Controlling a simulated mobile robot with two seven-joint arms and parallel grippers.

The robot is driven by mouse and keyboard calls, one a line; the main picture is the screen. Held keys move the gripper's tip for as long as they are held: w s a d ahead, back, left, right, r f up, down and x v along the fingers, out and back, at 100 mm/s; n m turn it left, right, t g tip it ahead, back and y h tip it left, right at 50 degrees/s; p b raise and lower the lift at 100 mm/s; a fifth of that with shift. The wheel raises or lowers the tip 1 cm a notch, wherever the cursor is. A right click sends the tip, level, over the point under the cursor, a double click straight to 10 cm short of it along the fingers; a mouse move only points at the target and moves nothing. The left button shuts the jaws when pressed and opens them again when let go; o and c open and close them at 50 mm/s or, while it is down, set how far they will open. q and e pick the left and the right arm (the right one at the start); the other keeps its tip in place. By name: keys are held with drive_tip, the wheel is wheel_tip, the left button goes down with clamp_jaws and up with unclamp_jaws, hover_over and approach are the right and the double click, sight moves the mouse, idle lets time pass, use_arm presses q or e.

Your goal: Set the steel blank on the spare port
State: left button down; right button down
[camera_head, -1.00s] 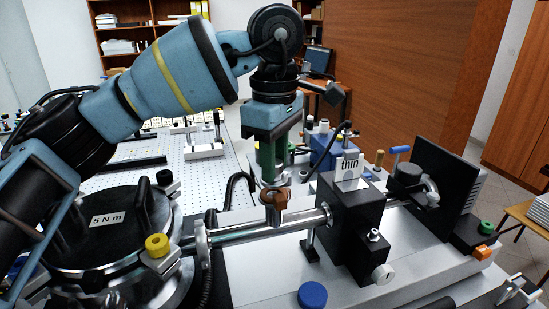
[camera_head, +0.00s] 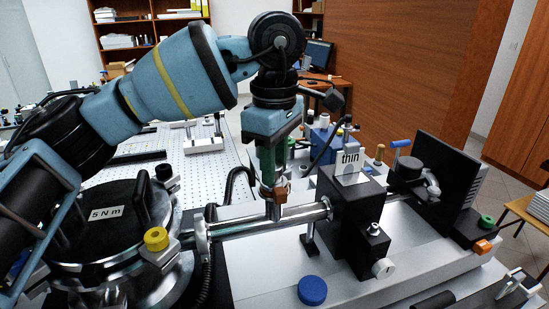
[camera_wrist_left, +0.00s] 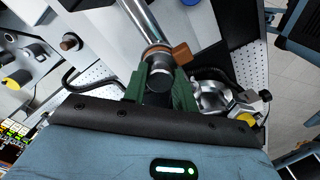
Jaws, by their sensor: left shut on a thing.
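My left gripper (camera_head: 271,178) points straight down over the polished pipe (camera_head: 240,222). Its green fingers are shut on a dark round piece with a steel rim, which I take to be the steel blank (camera_wrist_left: 161,84); the fingers hide most of it in the head view. Just below the fingertips is a copper-brown clamp piece (camera_head: 281,195), which also shows in the left wrist view (camera_wrist_left: 181,53). A short steel stub on the pipe, likely the spare port (camera_head: 273,211), stands below it. I cannot tell whether blank and port touch. My right gripper is not in view.
A black box with a "thin" card (camera_head: 348,161) stands right of the port. A round black-lidded chamber labelled "5 N m" (camera_head: 107,212) is at left, with a yellow knob (camera_head: 156,239). A blue cap (camera_head: 312,290) lies in front. A black screen (camera_head: 440,180) stands at right.

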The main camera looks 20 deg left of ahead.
use_arm(q)
drive_tip(key=shift+f, duration=0.2)
idle(0.4)
drive_tip(key=c, duration=1.3)
unclamp_jaws()
drive_tip(key=shift+o, duration=1.3)
drive_tip(key=shift+w+f, duration=0.1)
drive_tip(key=shift+w, duration=0.05)
drive_tip(key=shift+s, duration=0.25)
drive_tip(key=shift+w+r, duration=0.15)
drive_tip(key=shift+r, duration=0.3)
drive_tip(key=r, duration=0.7)
drive_tip(key=shift+s+r, duration=0.1)
drive_tip(key=shift+s, duration=0.1)
